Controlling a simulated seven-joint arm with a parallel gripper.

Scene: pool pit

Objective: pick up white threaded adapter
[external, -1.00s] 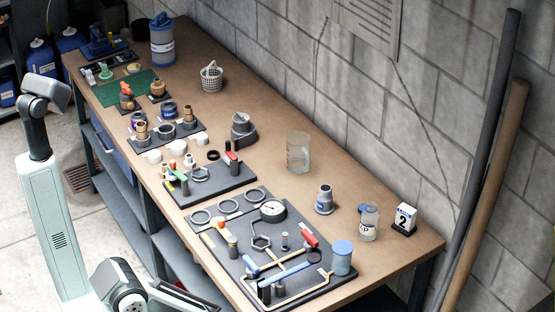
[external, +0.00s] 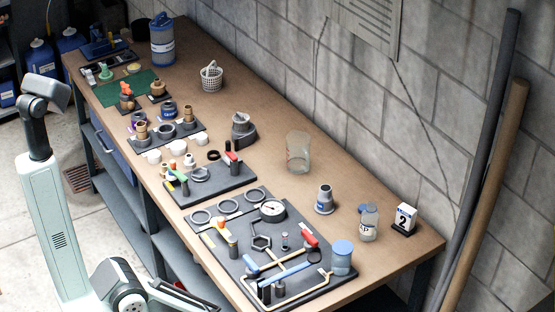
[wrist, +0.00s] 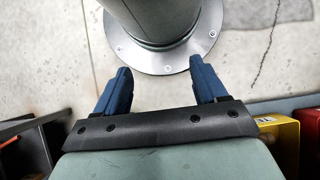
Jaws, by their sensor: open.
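Several small white fittings lie near the left edge of the workbench in the external view. White round pieces (external: 177,147) sit in a loose row on the bare wood, and a small white piece (external: 189,160) stands at the back of a dark tool mat. At this size I cannot tell which one is the threaded adapter. My gripper (wrist: 160,74) shows in the wrist view with its two blue fingers apart and nothing between them. It points down at my own round base flange and the floor, away from the bench. The fingers are not visible in the external view.
The workbench (external: 265,130) holds dark mats with fittings, wrenches and a gauge (external: 272,209). Bare wood lies along the wall side. Yellow and red bins (wrist: 277,127) show in the wrist view.

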